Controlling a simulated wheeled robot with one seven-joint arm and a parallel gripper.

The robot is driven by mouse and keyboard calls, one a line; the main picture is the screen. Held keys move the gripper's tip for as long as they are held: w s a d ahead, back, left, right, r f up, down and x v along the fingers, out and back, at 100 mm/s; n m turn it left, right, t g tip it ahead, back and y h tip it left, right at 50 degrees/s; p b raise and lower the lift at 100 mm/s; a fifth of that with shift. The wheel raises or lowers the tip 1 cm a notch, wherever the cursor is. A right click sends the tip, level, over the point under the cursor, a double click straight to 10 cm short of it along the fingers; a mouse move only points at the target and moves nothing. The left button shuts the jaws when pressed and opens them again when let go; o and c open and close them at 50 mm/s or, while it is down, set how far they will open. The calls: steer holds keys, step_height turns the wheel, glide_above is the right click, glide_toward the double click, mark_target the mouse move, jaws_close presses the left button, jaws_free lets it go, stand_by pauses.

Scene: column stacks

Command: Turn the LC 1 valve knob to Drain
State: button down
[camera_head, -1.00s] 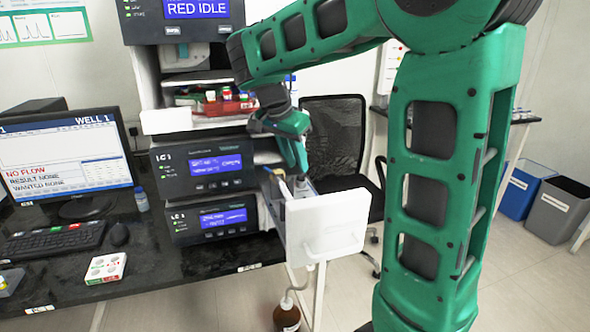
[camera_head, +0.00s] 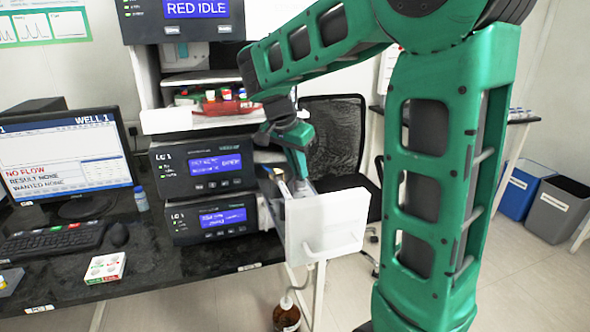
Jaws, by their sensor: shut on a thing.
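The LC 1 stack has two dark units with blue displays, an upper one (camera_head: 202,166) and a lower one (camera_head: 208,219). My gripper (camera_head: 300,177) points down at the right side of the stack, just behind a white panel (camera_head: 325,224). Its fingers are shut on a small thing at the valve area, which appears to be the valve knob. The fingers and the panel hide most of the knob, so its pointing and the Drain mark cannot be read. The monitor (camera_head: 68,160) reads WELL 1, NO FLOW, RESULT NONE, WANTED NONE.
A brown bottle (camera_head: 287,315) stands below the panel with a tube leading into it. A black chair (camera_head: 335,135) is behind my gripper. A keyboard (camera_head: 50,241) and a small white box (camera_head: 105,268) lie on the black bench. Blue and grey bins stand at the far right.

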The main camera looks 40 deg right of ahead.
steer(key=shift+n+t, duration=0.6)
steer(key=shift+n, duration=0.8)
steer(key=c, duration=1.9)
jaws_free()
steer(key=shift+s+r, duration=0.1)
steer(key=v, duration=1)
steer(key=shift+r, duration=0.35)
